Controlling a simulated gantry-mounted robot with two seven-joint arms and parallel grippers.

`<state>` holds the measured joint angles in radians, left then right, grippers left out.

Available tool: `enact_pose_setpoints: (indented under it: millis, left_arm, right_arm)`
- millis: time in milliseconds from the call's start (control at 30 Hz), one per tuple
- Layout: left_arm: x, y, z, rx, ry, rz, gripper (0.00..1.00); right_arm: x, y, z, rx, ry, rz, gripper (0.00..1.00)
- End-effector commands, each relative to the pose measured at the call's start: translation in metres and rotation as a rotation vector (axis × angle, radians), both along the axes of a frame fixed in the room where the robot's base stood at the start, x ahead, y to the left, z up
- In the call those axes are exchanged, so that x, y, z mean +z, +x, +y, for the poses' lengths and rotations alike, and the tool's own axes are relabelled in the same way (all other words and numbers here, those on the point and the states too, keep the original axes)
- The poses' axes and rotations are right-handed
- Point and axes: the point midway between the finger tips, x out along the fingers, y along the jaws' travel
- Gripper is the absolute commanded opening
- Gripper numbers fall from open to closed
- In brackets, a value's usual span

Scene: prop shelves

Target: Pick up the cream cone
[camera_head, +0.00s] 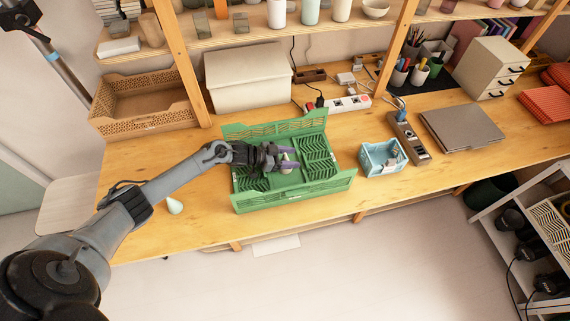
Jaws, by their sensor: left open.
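A small cream cone (175,206) stands on the wooden table near its front left edge, below my left forearm. My left gripper (288,158) is over the green crate (293,191), well to the right of the cone and apart from it. Its purple-grey fingers point right and are open. A small pale thing shows at the fingertips; I cannot tell what it is or whether they touch it. The gripper and wrist hide part of the crate's inside. My right gripper is out of view.
A small light-blue basket (381,158) stands right of the crate. Power strips (408,138), a closed laptop (462,127) and a cream box (247,78) are farther back. A woven tray (145,102) is at the back left. The table around the cone is clear.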

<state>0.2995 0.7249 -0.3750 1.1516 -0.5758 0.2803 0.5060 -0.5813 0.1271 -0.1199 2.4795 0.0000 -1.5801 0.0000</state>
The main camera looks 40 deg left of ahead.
Motion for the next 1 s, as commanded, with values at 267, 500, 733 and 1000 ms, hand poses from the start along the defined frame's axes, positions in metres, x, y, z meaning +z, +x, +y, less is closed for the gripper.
enact_pose_setpoints:
  millis: [267, 500, 733, 1000]
  left_arm:
    - [0.0, 0.0, 0.0, 0.0, 0.0, 0.0, 0.27]
    - [0.0, 0.0, 0.0, 0.0, -0.001, -0.001, 0.01]
    - [0.003, 0.0, 0.0, 0.0, -0.001, -0.001, 0.01]
    - [0.038, -0.001, 0.0, -0.002, 0.001, -0.002, 0.01]
  right_arm:
    - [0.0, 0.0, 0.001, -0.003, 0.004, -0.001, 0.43]
    - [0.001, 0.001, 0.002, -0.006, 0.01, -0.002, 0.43]
    - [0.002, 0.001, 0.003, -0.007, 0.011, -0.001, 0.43]
    - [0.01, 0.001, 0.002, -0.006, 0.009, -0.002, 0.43]
